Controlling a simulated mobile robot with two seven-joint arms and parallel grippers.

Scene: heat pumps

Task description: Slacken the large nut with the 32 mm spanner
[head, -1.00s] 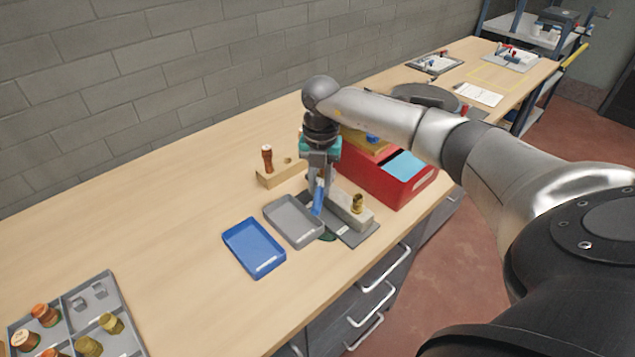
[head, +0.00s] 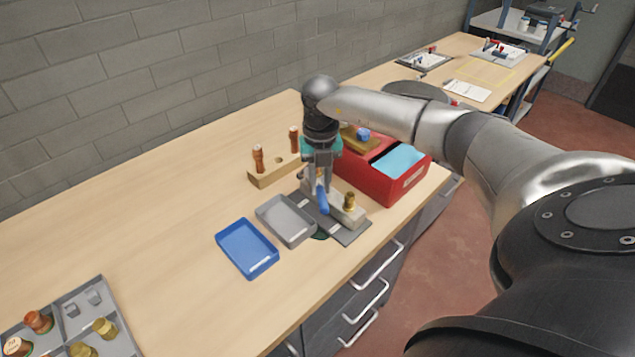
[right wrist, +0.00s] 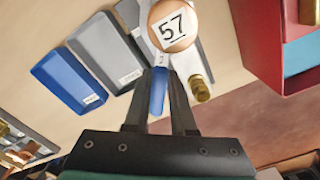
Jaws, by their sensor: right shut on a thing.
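My right gripper (head: 320,180) points down over the light clamp block (head: 338,207). It is shut on the blue-handled spanner (head: 322,200), whose handle also shows between the fingers in the right wrist view (right wrist: 157,92). A round copper-coloured part with a white "57" label (right wrist: 172,25) is just beyond the fingertips, at the spanner's head end. The nut and the spanner's jaw are hidden, so I cannot tell whether they touch. A brass fitting (head: 349,201) stands at the block's near end, also in the wrist view (right wrist: 200,88). My left gripper is not in view.
A grey tray (head: 286,238) and a blue tray (head: 247,270) lie left of the block. A wooden stand (head: 264,178) with two brown pegs is behind. A red bin (head: 385,187) stands close on the right. A divided tray (head: 128,345) holds several parts.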

